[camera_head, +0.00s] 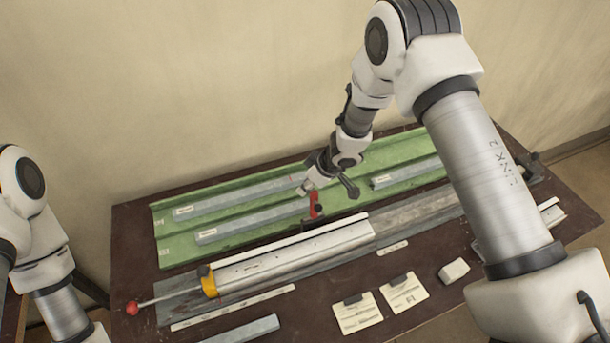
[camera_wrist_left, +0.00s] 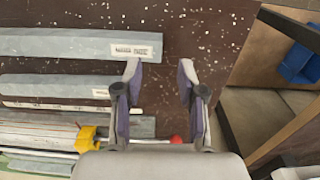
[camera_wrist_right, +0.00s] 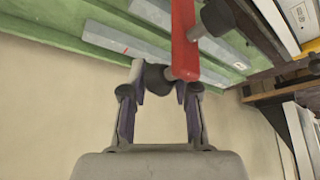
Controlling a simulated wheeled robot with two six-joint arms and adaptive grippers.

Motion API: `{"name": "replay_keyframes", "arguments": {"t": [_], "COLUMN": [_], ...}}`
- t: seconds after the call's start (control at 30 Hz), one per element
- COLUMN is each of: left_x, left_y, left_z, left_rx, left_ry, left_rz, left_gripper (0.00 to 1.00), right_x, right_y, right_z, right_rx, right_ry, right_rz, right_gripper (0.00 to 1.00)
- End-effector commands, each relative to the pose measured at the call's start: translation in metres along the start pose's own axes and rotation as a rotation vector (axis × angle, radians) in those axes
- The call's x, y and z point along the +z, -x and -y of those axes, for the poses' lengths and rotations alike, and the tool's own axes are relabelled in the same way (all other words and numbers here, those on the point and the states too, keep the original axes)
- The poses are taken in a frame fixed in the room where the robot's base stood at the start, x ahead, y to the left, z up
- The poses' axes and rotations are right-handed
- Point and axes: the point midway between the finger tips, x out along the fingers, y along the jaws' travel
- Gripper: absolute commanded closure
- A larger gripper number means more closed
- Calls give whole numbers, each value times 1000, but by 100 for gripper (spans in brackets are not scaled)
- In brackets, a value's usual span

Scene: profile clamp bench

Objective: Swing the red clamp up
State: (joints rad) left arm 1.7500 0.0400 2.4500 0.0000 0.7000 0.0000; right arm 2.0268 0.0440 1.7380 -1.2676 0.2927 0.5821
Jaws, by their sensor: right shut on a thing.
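The red clamp (camera_head: 314,206) is at the middle of the bench, between the green tray and the long metal profile (camera_head: 295,255). Its red arm (camera_wrist_right: 184,42) fills the upper middle of the right wrist view, with a dark round knob (camera_wrist_right: 156,78) at its near end. My right gripper (camera_head: 309,187) is at that end, its fingers (camera_wrist_right: 163,78) shut around the knob. The clamp's exact tilt is hard to tell. My left gripper (camera_wrist_left: 160,70) is open and empty above the bench's left part. It does not show in the head view.
The green tray (camera_head: 172,252) holds several grey bars along the back. A rod with a red ball (camera_head: 132,308) and a yellow block (camera_head: 208,282) lies at the left end. Paper cards (camera_head: 357,314) and a whitish block (camera_head: 454,270) lie in front.

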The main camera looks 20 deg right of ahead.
Motion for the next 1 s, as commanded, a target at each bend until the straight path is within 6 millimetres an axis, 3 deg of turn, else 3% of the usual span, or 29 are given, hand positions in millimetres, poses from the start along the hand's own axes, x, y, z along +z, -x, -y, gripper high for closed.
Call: {"name": "replay_keyframes", "arguments": {"t": [0.37,0.4,0.43,0.47,0.8,1.0], "left_x": [0,0,0,0,0,0], "left_y": [0,0,0,0,0,0], "left_z": [0,0,0,0,0,0], "left_rx": [0,0,0,0,0,0], "left_ry": [0,0,0,0,0,0], "left_rz": [0,0,0,0,0,0], "left_gripper": [60,60,60,60,60,60], "right_x": [7,8,8,7,4,3], "right_y": [-3,-3,-3,-3,2,37], "right_z": [3,3,3,3,2,0], "right_rx": [-6,-7,-7,-6,-4,-3], "right_ry": [-3,-3,-3,-3,-2,-4], "right_rz": [17,18,18,17,11,8], "right_gripper": [100,60,49,46,46,46]}}
